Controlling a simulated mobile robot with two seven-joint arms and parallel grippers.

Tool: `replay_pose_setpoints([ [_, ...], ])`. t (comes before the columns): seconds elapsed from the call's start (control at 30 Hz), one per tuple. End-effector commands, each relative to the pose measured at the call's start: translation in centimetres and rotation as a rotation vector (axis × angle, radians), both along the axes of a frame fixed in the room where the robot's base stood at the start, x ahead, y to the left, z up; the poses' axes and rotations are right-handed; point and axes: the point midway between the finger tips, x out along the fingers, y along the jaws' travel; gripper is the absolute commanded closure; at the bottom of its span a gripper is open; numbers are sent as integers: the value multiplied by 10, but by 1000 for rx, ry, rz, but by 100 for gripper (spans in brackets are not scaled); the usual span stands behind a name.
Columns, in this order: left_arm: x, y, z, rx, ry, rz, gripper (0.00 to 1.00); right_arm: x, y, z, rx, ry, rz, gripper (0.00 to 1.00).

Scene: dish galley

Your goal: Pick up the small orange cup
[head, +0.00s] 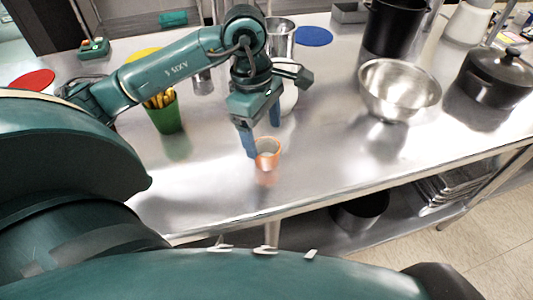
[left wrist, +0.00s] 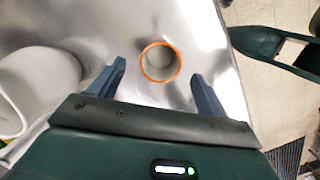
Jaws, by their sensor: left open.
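The small orange cup (head: 267,154) stands upright on the metal counter, near its front edge, in the head view. In the left wrist view the cup (left wrist: 160,62) shows from above as an orange rim with a pale inside. My left gripper (head: 262,138) is open above and beside the cup, with its blue fingers pointing down. In the left wrist view the fingertips of the left gripper (left wrist: 158,76) lie on either side of the cup, a little short of it, with gaps on both sides. My right gripper is not in view.
A white rounded vessel (head: 288,98) stands close behind my left gripper. A green cup with yellow items (head: 164,114) is to the left. A steel bowl (head: 398,88) and a black lidded pot (head: 497,76) are to the right. The counter (head: 335,160) right of the cup is clear.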

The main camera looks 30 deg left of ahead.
Motion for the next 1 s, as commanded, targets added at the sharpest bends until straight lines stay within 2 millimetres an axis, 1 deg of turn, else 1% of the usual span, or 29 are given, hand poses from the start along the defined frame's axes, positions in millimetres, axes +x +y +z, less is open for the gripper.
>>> replay_pose_setpoints([
  [0.2, -2, -6, -30, -2, 8, -2, 24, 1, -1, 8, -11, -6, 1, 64],
  [0.3, -1, -8, -43, -2, 4, 0, 24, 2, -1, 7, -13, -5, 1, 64],
  [0.43, -1, -8, -50, -2, 1, 0, 24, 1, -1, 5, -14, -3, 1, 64],
  [0.63, 0, -8, -50, -2, 0, 0, 24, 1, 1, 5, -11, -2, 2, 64],
  [1.0, 0, -8, -49, -1, 0, 0, 55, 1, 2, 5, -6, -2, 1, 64],
])
